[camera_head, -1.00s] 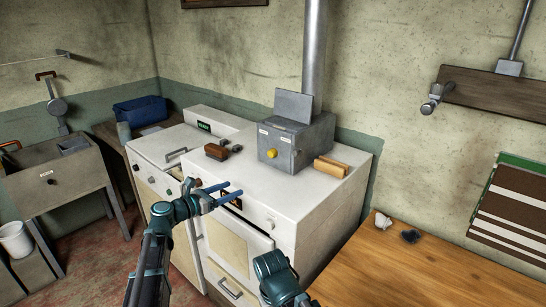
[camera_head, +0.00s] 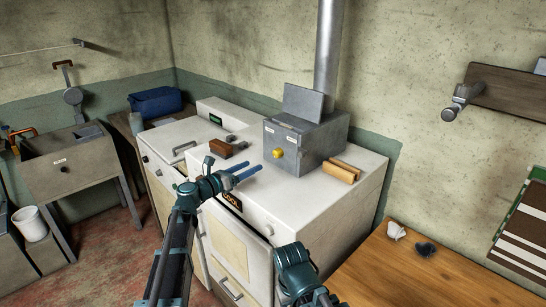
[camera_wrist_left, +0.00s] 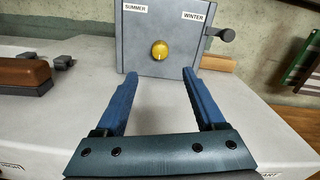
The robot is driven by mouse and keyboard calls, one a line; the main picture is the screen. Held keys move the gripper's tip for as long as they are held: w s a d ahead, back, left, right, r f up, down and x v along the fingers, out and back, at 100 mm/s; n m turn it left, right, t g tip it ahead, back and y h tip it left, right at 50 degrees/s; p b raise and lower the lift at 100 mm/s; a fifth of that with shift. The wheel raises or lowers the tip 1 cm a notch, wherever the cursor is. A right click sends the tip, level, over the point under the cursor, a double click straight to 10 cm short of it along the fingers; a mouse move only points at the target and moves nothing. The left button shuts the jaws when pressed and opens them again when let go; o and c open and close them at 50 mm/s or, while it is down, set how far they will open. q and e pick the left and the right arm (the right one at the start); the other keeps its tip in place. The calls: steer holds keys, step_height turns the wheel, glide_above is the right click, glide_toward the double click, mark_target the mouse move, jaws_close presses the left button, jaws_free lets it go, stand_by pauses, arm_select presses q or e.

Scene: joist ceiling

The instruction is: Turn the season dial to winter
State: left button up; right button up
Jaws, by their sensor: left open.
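The season dial is a yellow knob (camera_head: 278,153) on the front of a grey metal box (camera_head: 312,146) that stands on the white stove top. In the left wrist view the knob (camera_wrist_left: 159,50) sits between a SUMMER label (camera_wrist_left: 139,6) at upper left and a WINTER label (camera_wrist_left: 193,17) at upper right. A small mark shows at the top of the knob. My left gripper (camera_head: 249,170) is open and empty, its blue fingers pointing toward the box, short of the knob. My right arm (camera_head: 295,270) shows at the bottom; its fingers cannot be made out.
A brown block (camera_head: 222,147) lies on the stove left of the box, and tan rolls (camera_head: 343,170) lie to its right. A pipe (camera_head: 328,50) rises behind the box. A wooden table (camera_head: 420,275) is at lower right. The stove top before the knob is clear.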

mark_target(275, 155)
arm_select(q)
steer(key=x, duration=1.1)
jaws_close()
